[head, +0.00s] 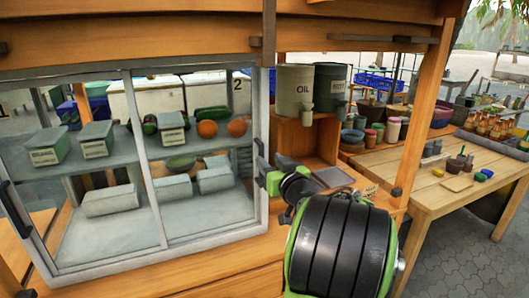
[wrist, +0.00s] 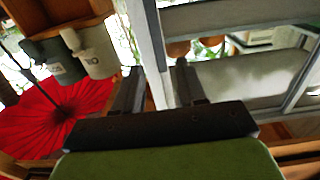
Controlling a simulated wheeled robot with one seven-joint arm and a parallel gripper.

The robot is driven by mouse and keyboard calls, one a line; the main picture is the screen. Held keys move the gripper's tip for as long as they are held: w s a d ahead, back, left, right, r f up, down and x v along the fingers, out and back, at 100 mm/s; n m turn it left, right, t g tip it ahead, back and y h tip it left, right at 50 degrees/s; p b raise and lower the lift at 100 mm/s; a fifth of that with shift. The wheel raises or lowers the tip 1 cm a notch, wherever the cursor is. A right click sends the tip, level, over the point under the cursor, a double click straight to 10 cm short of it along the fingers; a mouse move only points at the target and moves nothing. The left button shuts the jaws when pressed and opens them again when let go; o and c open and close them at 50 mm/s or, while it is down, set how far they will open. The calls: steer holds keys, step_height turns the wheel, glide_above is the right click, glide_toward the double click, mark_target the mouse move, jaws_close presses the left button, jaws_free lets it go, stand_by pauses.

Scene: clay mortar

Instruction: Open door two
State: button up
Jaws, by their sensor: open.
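Door two is the right glass pane of the display cabinet, marked "2" (head: 238,84), with a pale grey frame. It looks closed in the head view. My gripper (head: 264,166) is at the right edge of this door's frame, about halfway down. In the wrist view, my gripper (wrist: 160,68) is open, and the pale upright frame edge (wrist: 147,35) runs between its two fingers. I cannot tell whether either finger touches it.
Inside the cabinet are shelves with lidded boxes (head: 47,147), vegetables and oranges (head: 207,129). An oil canister (head: 294,92) stands just right of the cabinet. A wooden table (head: 425,180) with jars and small bowls is further right. A red parasol (wrist: 65,115) shows in the wrist view.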

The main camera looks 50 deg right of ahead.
mark_target(262, 153)
steer(key=x, duration=0.4)
steer(key=shift+w+d, duration=0.1)
steer(key=shift+w, duration=0.05)
jaws_close()
